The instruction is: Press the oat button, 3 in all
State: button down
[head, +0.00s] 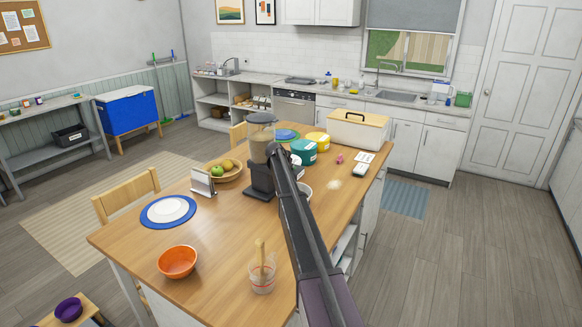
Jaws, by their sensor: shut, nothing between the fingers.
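A dispenser (262,134) with a clear hopper of tan contents and a black body stands on the wooden table. I cannot make out an oat button or any label on it. My dark arm reaches from the bottom right up to the dispenser's right side. My gripper (273,153) is shut and empty at the arm's far end, close beside the dispenser. Its fingertips are too small and dark to place exactly, and I cannot tell whether they touch. A pale bowl (305,189) shows partly from behind my arm, just right of the dispenser.
A fruit basket (228,173) and a small white stand (202,182) are left of the dispenser. Teal tub (303,152), yellow tub (318,140) and lidded bin (357,128) stand behind. An orange bowl (177,262) and measuring jug (262,277) are in front. The right table edge is near my arm.

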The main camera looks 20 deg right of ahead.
jog(key=shift+s+p, duration=0.1)
jog(key=shift+p, duration=0.25)
notch_tip(320, 180, up, 4)
jog(key=p, duration=0.4)
jog(key=p+v, duration=0.7)
jog(key=v, duration=0.3)
dwell(1.3)
